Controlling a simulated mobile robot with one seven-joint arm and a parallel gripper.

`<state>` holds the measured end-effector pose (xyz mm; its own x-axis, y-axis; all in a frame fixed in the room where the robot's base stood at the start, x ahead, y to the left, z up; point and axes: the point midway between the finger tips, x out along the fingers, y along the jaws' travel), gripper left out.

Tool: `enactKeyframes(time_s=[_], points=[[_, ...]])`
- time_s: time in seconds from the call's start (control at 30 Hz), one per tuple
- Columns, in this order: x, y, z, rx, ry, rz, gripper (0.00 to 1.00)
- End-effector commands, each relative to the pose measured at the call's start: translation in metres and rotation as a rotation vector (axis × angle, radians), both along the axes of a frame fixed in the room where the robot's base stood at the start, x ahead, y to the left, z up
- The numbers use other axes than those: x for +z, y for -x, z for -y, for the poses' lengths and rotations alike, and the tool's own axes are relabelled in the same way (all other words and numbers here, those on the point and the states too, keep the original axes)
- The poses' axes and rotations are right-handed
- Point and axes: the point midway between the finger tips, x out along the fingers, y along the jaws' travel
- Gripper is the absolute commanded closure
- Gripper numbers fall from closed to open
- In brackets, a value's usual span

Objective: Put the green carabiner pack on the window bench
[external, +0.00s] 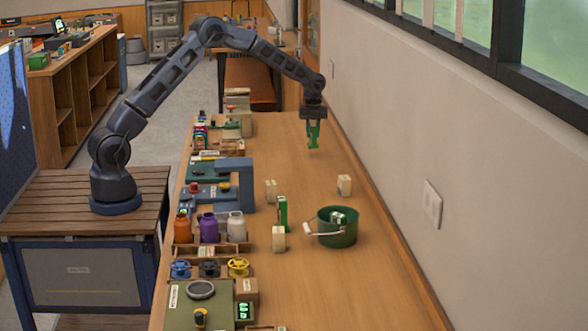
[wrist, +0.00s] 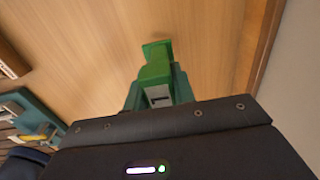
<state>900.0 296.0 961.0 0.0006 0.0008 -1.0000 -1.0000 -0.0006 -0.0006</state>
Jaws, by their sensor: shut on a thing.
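My gripper (external: 313,142) is over the far part of the long wooden bench (external: 385,290) that runs along the wall under the window. It is shut on a bright green pack, which shows between the teal fingers in the wrist view (wrist: 156,70). The pack hangs pointing down, and its label cannot be read. The wrist view shows bare wood around it; I cannot tell whether the pack touches the surface.
A green bucket (external: 325,240) with a white handle holds a small green-and-white item. An upright green item (external: 282,212) and cream blocks (external: 345,184) stand nearby. Jars (external: 209,228), reels and trays line the left edge. The wall bounds the right. Wood around my gripper is clear.

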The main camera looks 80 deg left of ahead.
Motion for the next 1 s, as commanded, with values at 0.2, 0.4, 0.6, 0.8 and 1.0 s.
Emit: enactKeyframes(time_s=[0.2, 0.4, 0.6, 0.8, 1.0], points=[[-0.029, 0.000, 0.001, -0.001, 0.001, -0.002, 1.00], [-0.039, 0.000, 0.000, -0.001, 0.001, 0.000, 1.00], [-0.039, 0.000, 0.000, 0.000, 0.001, -0.001, 1.00], [-0.041, 0.000, 0.000, 0.000, 0.001, -0.001, 0.53], [-0.041, 0.000, 0.000, 0.000, 0.001, -0.001, 0.53]])
